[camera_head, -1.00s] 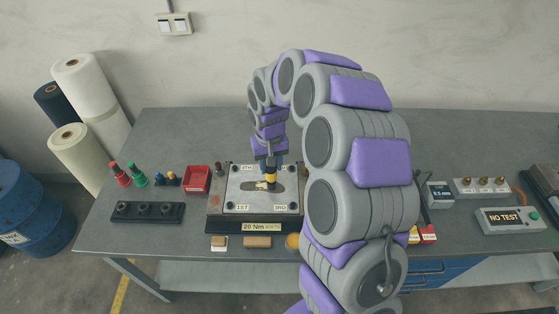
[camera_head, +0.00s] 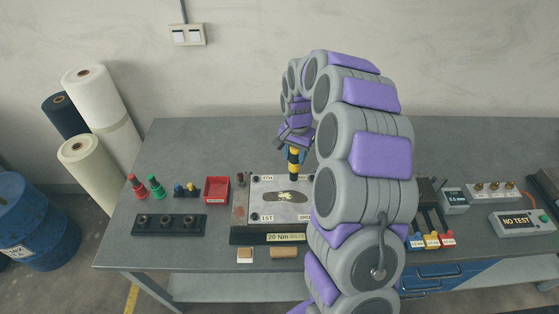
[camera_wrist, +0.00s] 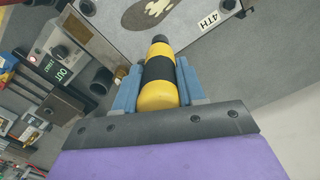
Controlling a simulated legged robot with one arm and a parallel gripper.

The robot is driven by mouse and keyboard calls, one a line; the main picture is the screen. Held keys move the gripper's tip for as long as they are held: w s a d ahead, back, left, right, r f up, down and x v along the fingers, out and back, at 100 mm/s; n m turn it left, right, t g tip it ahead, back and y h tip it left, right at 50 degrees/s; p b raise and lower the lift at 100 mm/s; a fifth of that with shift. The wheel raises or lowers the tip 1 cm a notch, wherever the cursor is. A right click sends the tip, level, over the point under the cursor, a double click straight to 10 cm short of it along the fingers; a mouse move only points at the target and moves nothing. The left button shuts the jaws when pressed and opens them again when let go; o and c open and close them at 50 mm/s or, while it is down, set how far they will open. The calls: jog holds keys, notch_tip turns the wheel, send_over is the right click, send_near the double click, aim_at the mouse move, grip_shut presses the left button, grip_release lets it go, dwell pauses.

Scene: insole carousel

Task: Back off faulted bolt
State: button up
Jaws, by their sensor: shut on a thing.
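My gripper (camera_head: 294,146) is shut on a black-and-yellow tool (camera_head: 293,165), held upright over the rear part of the metal plate fixture (camera_head: 290,214). In the wrist view the tool (camera_wrist: 157,78) sits between the blue fingers, with its dark tip pointing at the plate (camera_wrist: 205,15). Whether the tip touches anything cannot be told. Dark bolt heads show at the plate corners marked 1ST (camera_head: 255,217) and 4TH (camera_head: 256,179). The front right corner is mostly hidden by my arm. A dark oval with a pale patch (camera_head: 287,196) lies mid-plate.
A red tray (camera_head: 217,190), a black socket rack (camera_head: 165,224), and red and green bottles (camera_head: 137,187) stand left of the fixture. A tester reading NO TEST (camera_head: 521,223) and a box with brass fittings (camera_head: 494,191) stand right. The table behind the fixture is clear.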

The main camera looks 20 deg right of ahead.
jog(key=w+d+r+m+p, duration=0.1)
jog(key=d+r+m, duration=0.1)
jog(key=d+m, duration=0.5)
jog(key=shift+d, duration=0.15)
jog(key=f, duration=0.4)
jog(key=shift+d+f, duration=0.35)
jog(key=shift+f, duration=0.05)
dwell(0.3)
jog(key=shift+a, duration=0.3)
